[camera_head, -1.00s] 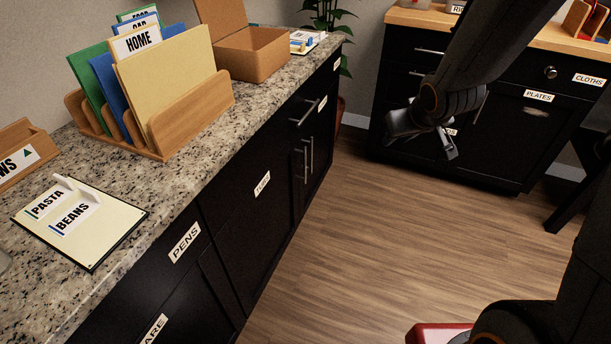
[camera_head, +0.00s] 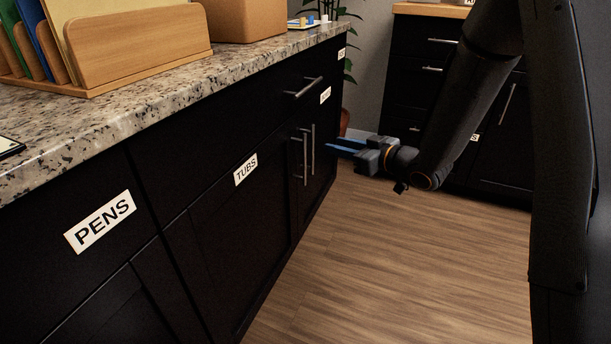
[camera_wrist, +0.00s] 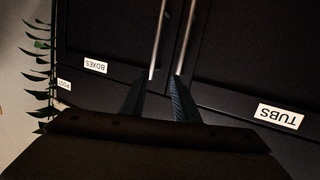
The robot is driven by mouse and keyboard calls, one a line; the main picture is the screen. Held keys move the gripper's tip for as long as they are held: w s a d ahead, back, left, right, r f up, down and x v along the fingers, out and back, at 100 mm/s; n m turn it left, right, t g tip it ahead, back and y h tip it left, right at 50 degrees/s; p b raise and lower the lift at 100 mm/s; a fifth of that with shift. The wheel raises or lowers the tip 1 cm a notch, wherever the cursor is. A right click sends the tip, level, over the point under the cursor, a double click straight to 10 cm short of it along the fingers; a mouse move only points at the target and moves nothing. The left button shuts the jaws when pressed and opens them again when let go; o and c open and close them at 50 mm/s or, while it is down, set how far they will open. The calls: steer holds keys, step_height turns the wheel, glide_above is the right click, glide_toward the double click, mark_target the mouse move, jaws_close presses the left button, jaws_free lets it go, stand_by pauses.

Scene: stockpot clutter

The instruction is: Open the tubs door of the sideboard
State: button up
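The sideboard's tubs door (camera_head: 243,235) is black and stands shut below the white TUBS label (camera_head: 245,169). The label shows upside down in the wrist view (camera_wrist: 281,115). Two upright metal bar handles stand side by side at the door seam; the tubs door's handle (camera_head: 298,162) is the nearer one, and the right one in the wrist view (camera_wrist: 187,38). My gripper (camera_head: 340,146) points left at the sideboard, to the right of the handles. Its two fingers (camera_wrist: 160,98) are apart, with no object seen held. I cannot tell whether a finger touches a handle.
The neighbouring handle (camera_wrist: 160,40) is close beside the tubs handle. A horizontal drawer handle (camera_head: 304,88) is above. The PENS drawer (camera_head: 100,222) is at left. The granite top (camera_head: 140,105) carries a file rack and box. The wooden floor (camera_head: 400,260) in front is clear.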

step_height(320, 180, down, 6)
steer(key=a+n+y+b, duration=0.1)
steer(key=a+y+b, duration=0.15)
steer(key=b, duration=0.25)
steer(key=n+g+y+b, duration=0.1)
steer(key=g+y+b, duration=0.1)
steer(key=b, duration=0.2)
glide_above(305, 177)
steer(key=shift+w+f, duration=0.25)
jaws_close()
